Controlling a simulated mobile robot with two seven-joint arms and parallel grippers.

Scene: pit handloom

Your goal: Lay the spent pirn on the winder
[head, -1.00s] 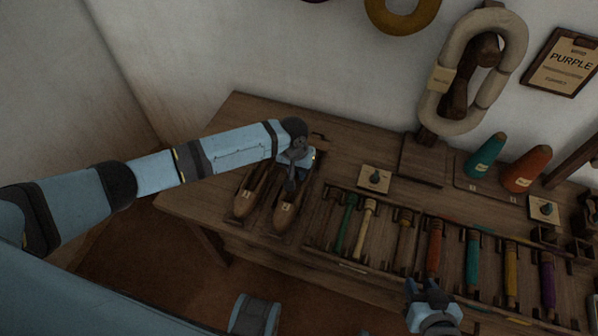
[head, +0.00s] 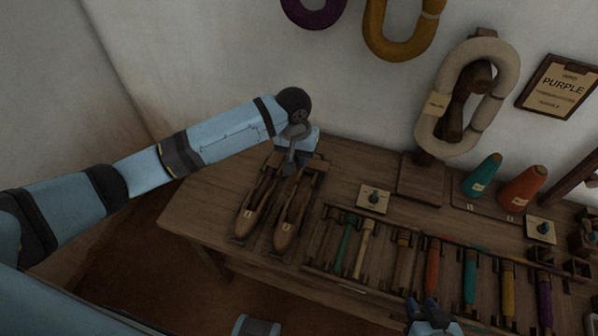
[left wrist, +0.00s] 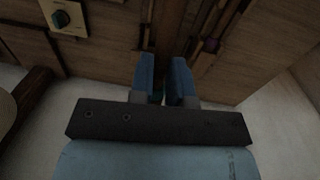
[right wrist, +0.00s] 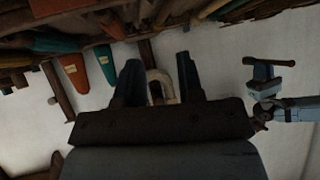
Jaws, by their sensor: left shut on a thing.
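Two boat-shaped wooden shuttles, the left one (head: 250,212) and the right one (head: 289,218), lie side by side at the table's left end. My left gripper (head: 290,165) is over their far ends. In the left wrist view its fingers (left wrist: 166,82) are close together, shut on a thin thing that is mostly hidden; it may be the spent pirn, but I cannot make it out. My right gripper (head: 430,318) is at the table's front edge, its fingers (right wrist: 158,82) apart and empty. I cannot tell which fixture is the winder.
Racks hold several pirns, among them a green one (head: 344,240) and a purple one (head: 544,298). A knob plate (head: 373,198), a skein on a stand (head: 440,120), teal (head: 481,175) and orange cones (head: 522,190) stand behind. Bare tabletop (head: 200,205) lies left of the shuttles.

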